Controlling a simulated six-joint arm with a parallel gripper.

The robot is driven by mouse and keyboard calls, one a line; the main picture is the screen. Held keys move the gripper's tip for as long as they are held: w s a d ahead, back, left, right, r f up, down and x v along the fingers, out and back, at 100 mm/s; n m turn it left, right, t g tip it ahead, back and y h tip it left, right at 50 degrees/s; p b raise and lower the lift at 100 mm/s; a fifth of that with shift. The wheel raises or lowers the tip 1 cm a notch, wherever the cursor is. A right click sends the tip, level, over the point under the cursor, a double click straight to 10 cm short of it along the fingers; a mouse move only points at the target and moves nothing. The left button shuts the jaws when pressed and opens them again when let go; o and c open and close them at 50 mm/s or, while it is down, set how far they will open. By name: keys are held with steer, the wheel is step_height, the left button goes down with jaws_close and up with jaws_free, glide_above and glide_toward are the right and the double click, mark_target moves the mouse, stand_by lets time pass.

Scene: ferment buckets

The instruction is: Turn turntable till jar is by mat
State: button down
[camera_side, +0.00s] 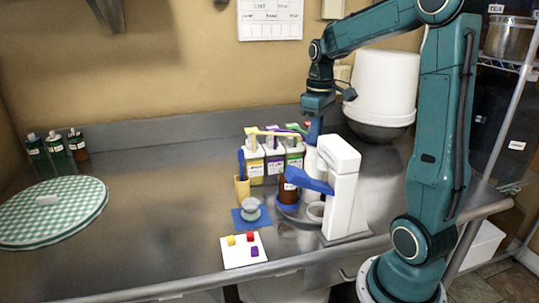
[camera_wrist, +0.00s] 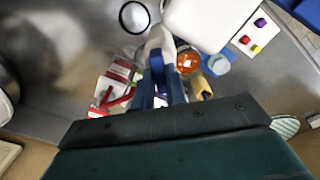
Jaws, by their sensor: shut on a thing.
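The jar shows from above as an orange-red round in the wrist view (camera_wrist: 187,63). The blue mat (camera_side: 241,224) lies to the left and a little nearer the front edge, with a small pale cup (camera_side: 250,207) on it. My gripper (camera_side: 313,138) points down behind the turntable, shut on a pale upright cylinder (camera_side: 311,161). Its blue fingers (camera_wrist: 160,86) hide part of this cylinder in the wrist view.
The white appliance (camera_side: 343,190) with a blue lever stands close right of the turntable. Several pump bottles (camera_side: 272,165) stand behind, and a tan holder (camera_side: 242,190) stands left. A white board (camera_side: 238,258) with coloured blocks lies in front. The counter's left middle is clear.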

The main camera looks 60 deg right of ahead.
steer(key=shift+r+n, duration=0.1)
steer(key=shift+n, duration=0.2)
stand_by(0.4)
steer(key=c, duration=1.4)
jaws_free()
steer(key=shift+c, duration=0.2)
step_height(320, 180, up, 14)
